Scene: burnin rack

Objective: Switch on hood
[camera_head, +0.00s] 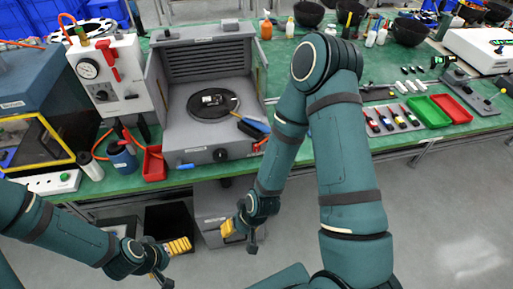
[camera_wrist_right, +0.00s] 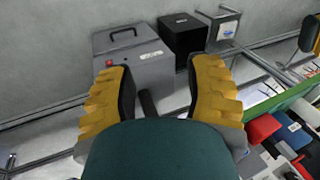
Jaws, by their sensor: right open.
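The grey hood (camera_head: 158,95) stands on the green bench at left of centre, with a slatted back and an open front. Whether the hood is on cannot be told. My right gripper (camera_head: 240,234) is below the bench edge, in front of and lower than the hood, apart from it. In the right wrist view its yellow fingers (camera_wrist_right: 160,95) are spread and empty. My left gripper (camera_head: 177,248) is low at left, also apart from the hood; its opening is unclear.
Inside the hood is a round dark plate (camera_head: 200,112) with a small part on it. A red bin (camera_head: 154,163) and a gauge unit (camera_head: 112,75) stand to its left. Below the bench are a grey case (camera_wrist_right: 130,65) and a black bin (camera_wrist_right: 184,36).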

